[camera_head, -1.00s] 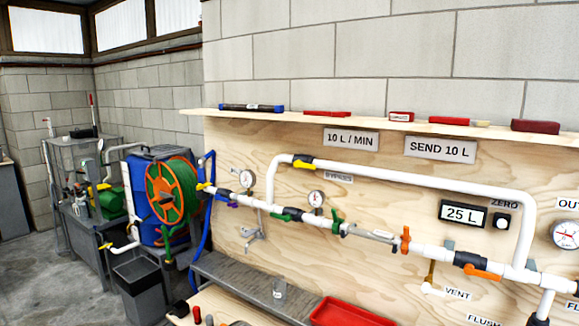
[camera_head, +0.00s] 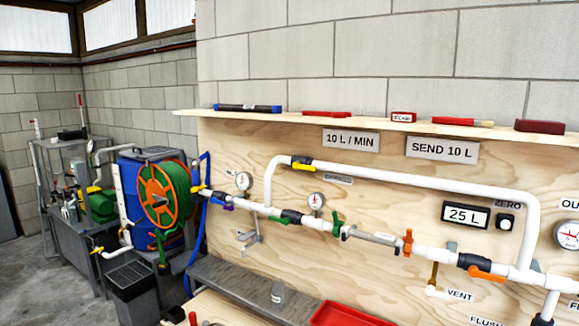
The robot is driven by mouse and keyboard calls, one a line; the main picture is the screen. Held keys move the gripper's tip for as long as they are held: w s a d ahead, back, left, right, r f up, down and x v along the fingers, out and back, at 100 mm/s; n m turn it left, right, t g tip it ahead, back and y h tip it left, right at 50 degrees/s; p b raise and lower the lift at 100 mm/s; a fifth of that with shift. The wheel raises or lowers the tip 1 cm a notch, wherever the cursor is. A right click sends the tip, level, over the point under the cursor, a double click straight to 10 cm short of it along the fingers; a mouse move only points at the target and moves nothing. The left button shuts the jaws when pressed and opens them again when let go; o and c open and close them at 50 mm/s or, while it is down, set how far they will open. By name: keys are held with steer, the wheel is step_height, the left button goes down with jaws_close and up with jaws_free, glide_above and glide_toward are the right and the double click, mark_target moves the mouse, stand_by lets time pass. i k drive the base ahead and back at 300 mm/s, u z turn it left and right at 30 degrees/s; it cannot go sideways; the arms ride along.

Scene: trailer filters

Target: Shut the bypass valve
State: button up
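The bypass valve (camera_head: 303,163) sits on the upper white bypass pipe (camera_head: 430,184), near that pipe's left bend. It has a black body and a yellow handle that appears to lie along the pipe. The small bypass label (camera_head: 338,179) is on the plywood just below and right of it. My gripper is not in view, and nothing covers the valve.
The lower pipe carries valves with green (camera_head: 337,224), orange (camera_head: 486,273) and purple handles, plus gauges (camera_head: 316,201). A shelf (camera_head: 400,123) with tools juts out above. A metal ledge (camera_head: 240,283) and red tray (camera_head: 345,315) lie below. A hose reel (camera_head: 165,195) stands left.

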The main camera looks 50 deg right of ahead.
mark_target(296, 165)
steer(key=i, duration=0.85)
steer(key=z, duration=0.05)
